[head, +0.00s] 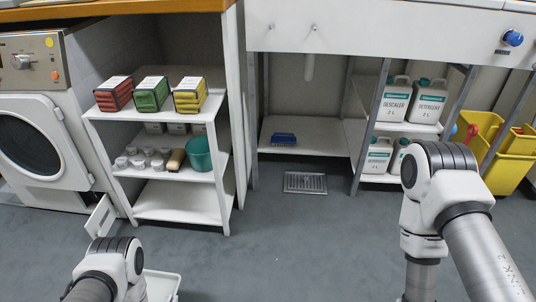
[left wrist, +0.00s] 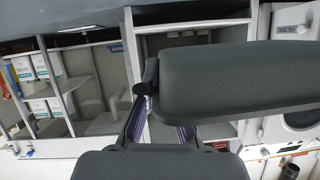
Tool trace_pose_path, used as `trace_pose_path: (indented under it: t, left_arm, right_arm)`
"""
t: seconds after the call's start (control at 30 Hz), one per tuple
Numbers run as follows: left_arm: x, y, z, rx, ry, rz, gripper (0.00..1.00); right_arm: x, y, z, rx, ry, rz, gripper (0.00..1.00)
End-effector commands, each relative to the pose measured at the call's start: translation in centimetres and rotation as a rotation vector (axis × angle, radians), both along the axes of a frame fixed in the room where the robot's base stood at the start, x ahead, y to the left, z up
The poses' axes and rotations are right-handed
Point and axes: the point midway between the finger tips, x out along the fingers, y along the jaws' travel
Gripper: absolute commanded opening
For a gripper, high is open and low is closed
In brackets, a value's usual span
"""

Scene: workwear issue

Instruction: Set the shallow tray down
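A pale, shallow tray-like thing (head: 163,286) shows at the bottom edge of the head view, beside my left arm. Only its corner and raised rim are in the picture, and I cannot tell what it rests on. My left wrist hides part of it, and the left gripper's fingers do not show clearly there. In the left wrist view, large dark grey parts of my left gripper (left wrist: 190,135) fill the middle and bottom. I cannot make out a tray between them. My right arm reaches down at the right of the head view, with its gripper out of the picture.
A white shelf unit (head: 181,213) holds red, green and yellow bundles, a teal cup (head: 200,154) and small pale items. Its bottom shelf is empty. A washer (head: 40,150) stands left. A blue item (head: 284,138), bottles (head: 392,100) and a yellow bucket (head: 509,155) are right. The middle floor is clear except for a drain.

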Motion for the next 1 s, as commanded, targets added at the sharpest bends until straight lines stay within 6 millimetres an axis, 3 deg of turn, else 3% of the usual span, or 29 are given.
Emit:
trace_pose_path:
  t: [0.27,0.57,0.77,1.0]
  left_arm:
    - [2.4,-0.3,2.0,0.0,-0.003,-0.005,0.0]
    - [7.5,-2.0,6.7,0.0,-0.006,-0.032,0.0]
    - [12.0,-4.5,12.6,0.001,-0.009,-0.069,0.0]
    - [16.8,-8.2,22.2,0.002,-0.006,-0.112,0.0]
  right_arm:
    - [0.0,0.0,0.1,0.0,-0.001,0.0,0.4]
    - [0.0,0.0,0.2,0.0,0.0,0.0,0.4]
    - [0.0,0.0,0.3,0.0,0.0,0.0,0.4]
    - [0.0,0.0,0.5,0.0,0.0,0.0,0.4]
